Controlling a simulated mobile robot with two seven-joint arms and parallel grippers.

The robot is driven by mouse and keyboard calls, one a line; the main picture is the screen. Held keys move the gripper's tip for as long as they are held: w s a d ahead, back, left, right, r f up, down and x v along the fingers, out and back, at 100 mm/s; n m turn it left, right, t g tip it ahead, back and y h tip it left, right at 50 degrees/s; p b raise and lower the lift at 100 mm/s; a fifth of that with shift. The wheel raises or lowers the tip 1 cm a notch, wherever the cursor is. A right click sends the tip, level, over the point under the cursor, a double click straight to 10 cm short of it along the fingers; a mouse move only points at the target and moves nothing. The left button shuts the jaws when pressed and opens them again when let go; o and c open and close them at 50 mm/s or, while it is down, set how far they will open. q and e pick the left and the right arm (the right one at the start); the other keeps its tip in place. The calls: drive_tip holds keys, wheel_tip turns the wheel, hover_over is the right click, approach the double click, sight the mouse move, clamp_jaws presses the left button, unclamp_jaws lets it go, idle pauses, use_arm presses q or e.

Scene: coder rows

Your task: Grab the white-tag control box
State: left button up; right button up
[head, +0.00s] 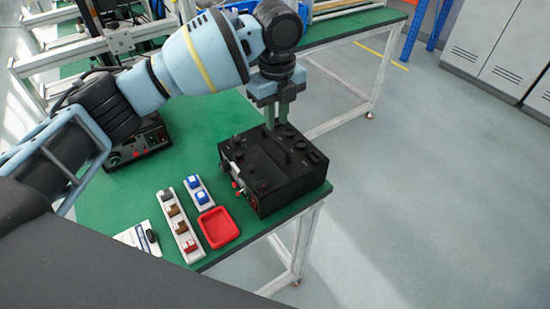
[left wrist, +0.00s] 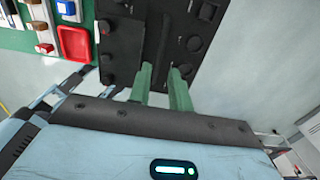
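A black control box (head: 285,190) with knobs and a raised handle on top stands on the green table near its right corner. It also shows in the left wrist view (left wrist: 128,45). A small whitish patch shows on its left side; I cannot tell if that is a tag. My left gripper (head: 277,121) points down over the box's far part. In the left wrist view its two green fingers (left wrist: 160,72) are apart, with the handle bar ahead near the gap; contact is unclear. A second dark control box (head: 140,145) stands farther left, partly hidden by my arm. My right gripper is not in view.
A red tray (head: 218,227), a strip with blue blocks (head: 199,191), a longer strip with brown and red blocks (head: 179,224) and a white card-like item (head: 138,238) lie left of the near box. Another green-topped bench (head: 335,27) stands behind. Open floor lies right.

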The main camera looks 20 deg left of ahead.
sight(275, 137)
use_arm(q)
drive_tip(key=shift+f, duration=0.55)
drive_tip(key=shift+w+f, duration=0.15)
drive_tip(key=shift+f, duration=0.45)
drive_tip(key=shift+a+f, duration=0.2)
drive_tip(key=shift+f, duration=2.35)
clamp_jaws()
drive_tip(key=shift+r, duration=0.25)
